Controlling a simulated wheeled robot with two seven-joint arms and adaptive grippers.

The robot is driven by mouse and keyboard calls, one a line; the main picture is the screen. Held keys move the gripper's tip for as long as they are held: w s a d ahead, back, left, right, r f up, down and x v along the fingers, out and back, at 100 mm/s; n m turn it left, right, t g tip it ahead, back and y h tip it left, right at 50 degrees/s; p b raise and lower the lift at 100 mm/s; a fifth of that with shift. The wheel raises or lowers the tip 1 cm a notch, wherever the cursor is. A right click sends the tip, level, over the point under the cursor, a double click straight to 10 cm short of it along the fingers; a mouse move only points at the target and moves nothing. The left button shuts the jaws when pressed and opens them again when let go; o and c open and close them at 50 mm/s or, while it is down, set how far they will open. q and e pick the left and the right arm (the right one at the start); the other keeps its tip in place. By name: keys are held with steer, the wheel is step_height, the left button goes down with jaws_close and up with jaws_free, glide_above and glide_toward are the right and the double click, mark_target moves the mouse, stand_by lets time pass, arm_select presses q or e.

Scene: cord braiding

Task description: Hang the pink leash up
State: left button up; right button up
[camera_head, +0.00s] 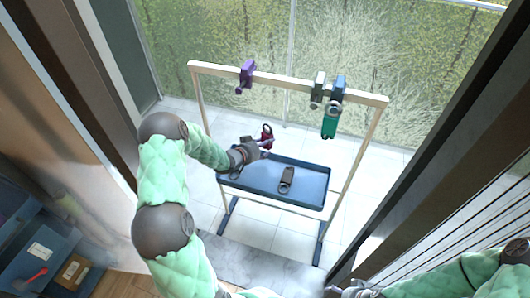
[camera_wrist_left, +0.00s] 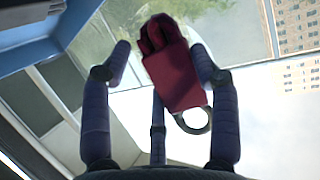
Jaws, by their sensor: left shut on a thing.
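The pink leash (camera_head: 267,134) shows as a small dark pinkish-red bundle at my left gripper (camera_head: 261,147), above the blue tray's far left part and below the rack's bar. In the left wrist view the leash (camera_wrist_left: 178,75) is a crimson folded piece with a grey metal ring at its lower end. My left gripper (camera_wrist_left: 161,52) is shut on it, with its fingers on both sides. The wooden rack (camera_head: 290,80) has a top bar with a purple clip (camera_head: 245,76), a grey clip (camera_head: 318,90) and a blue clip (camera_head: 338,88). My right gripper (camera_head: 348,291) is at the bottom edge, partly cut off.
A green thing (camera_head: 329,122) hangs under the blue clip. The blue tray (camera_head: 255,181) holds a dark grey piece (camera_head: 287,180). Blue bins (camera_head: 38,245) stand at lower left. The bar between the purple and grey clips is free. A glass wall is behind the rack.

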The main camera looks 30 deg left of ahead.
mark_target(266, 150)
arm_select(q)
steer(key=shift+w+a+f+b, duration=0.15)
steer(key=shift+f+b, duration=0.4)
steer(key=shift+f, duration=0.4)
steer(key=shift+w+d+f+b, duration=0.1)
steer(key=shift+f+b, duration=0.4)
steer(key=shift+f, duration=0.4)
steer(key=shift+f+b, duration=0.35)
steer(key=shift+f, duration=0.1)
steer(key=shift+f, duration=0.15)
steer(key=o, duration=1.3)
steer(key=shift+c, duration=0.2)
